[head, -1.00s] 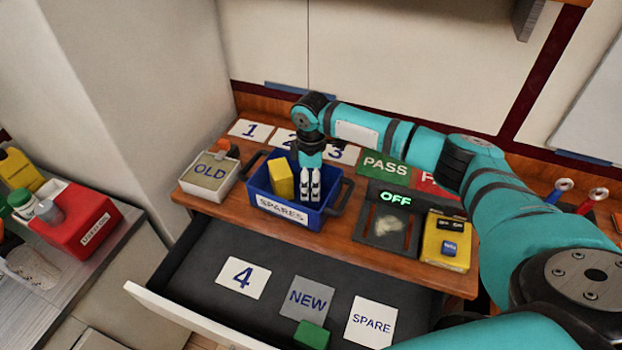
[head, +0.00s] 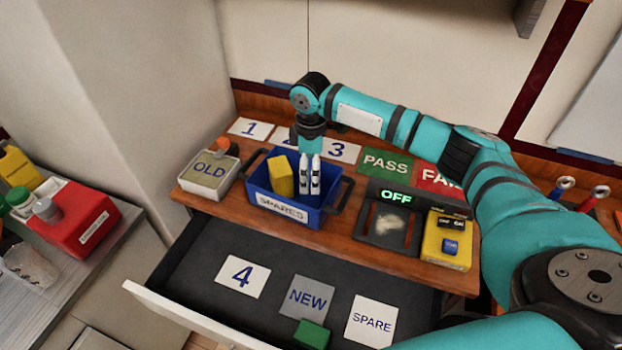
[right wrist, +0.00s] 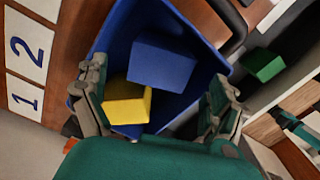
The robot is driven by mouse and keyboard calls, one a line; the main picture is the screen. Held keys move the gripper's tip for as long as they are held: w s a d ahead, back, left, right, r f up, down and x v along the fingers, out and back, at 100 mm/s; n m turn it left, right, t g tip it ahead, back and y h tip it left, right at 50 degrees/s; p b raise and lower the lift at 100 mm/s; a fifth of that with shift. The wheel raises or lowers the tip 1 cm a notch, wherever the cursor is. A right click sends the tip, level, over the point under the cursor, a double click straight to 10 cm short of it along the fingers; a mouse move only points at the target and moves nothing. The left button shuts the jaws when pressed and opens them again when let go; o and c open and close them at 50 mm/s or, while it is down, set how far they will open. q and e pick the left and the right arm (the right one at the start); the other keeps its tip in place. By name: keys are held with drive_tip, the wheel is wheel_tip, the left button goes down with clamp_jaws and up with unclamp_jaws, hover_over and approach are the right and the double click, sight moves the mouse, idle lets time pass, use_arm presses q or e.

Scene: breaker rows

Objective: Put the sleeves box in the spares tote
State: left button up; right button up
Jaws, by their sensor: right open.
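The blue spares tote (head: 326,211), labelled SPARES, stands on the wooden bench top. In it a yellow box (head: 279,176) leans at the left; it also shows in the right wrist view (right wrist: 126,103). A blue box (right wrist: 163,63) lies beside it inside the tote, hidden in the head view. No sleeves label is readable, so I cannot tell which box is the sleeves box. My right gripper (head: 310,188) points down over the tote, open, and in the right wrist view its fingers (right wrist: 158,105) are apart with nothing gripped. My left gripper is not in view.
An open drawer (head: 200,262) below holds cards and a green block (head: 311,334). An OLD box (head: 208,172) stands left of the tote. An OFF panel (head: 388,222) and a yellow case (head: 446,240) stand right.

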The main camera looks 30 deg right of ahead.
wheel_tip(320, 180, up, 8)
drive_tip(key=b, duration=0.1)
drive_tip(key=shift+r, duration=0.25)
drive_tip(key=shift+f, duration=0.1)
